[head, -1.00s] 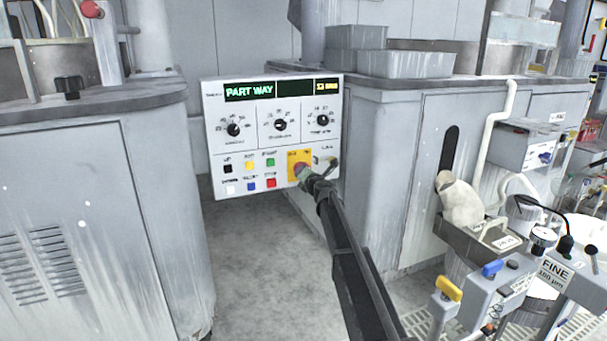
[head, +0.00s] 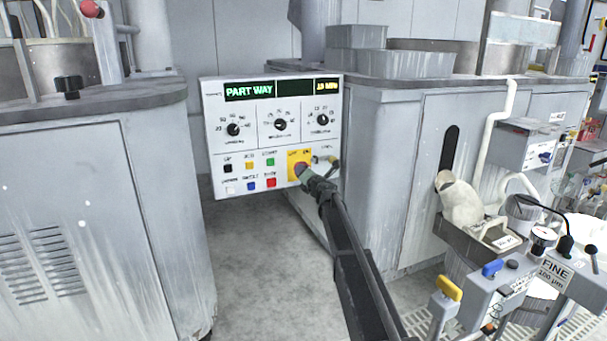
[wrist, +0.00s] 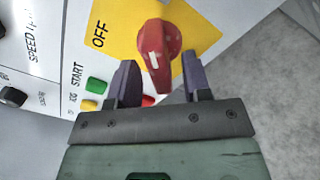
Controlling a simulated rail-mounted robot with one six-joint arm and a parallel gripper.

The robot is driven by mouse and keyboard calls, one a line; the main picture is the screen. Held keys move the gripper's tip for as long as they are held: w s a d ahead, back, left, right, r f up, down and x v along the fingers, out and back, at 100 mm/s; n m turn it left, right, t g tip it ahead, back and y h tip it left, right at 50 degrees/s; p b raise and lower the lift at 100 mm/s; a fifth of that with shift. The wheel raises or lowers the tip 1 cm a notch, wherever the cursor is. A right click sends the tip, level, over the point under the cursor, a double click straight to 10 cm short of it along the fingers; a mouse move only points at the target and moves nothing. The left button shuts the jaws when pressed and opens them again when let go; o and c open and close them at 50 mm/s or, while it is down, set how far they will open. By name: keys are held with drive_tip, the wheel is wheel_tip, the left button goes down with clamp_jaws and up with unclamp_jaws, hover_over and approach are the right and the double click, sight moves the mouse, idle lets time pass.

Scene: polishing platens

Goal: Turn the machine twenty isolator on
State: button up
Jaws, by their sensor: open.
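The isolator is a red rotary knob (wrist: 159,55) with a white mark on a yellow plate (wrist: 205,25) lettered OFF in the wrist view. In the head view the yellow plate (head: 292,158) is at the lower right of the white control panel (head: 214,120), and my gripper largely covers the knob. My gripper (wrist: 158,82) is open, its two fingers on either side of the knob's near end. Gaps show between fingers and knob; I cannot tell whether either touches. In the head view my gripper (head: 303,172) reaches the panel from the lower right.
Green (wrist: 96,85) and red (wrist: 148,100) push buttons lie close by the fingers. The panel display (head: 249,91) reads PART WAY. Grey machine cabinets stand left (head: 80,200) and right (head: 385,150), with bare floor (head: 255,260) between.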

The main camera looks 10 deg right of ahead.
drive_tip(key=v, duration=0.9)
drive_tip(key=shift+s, duration=0.3)
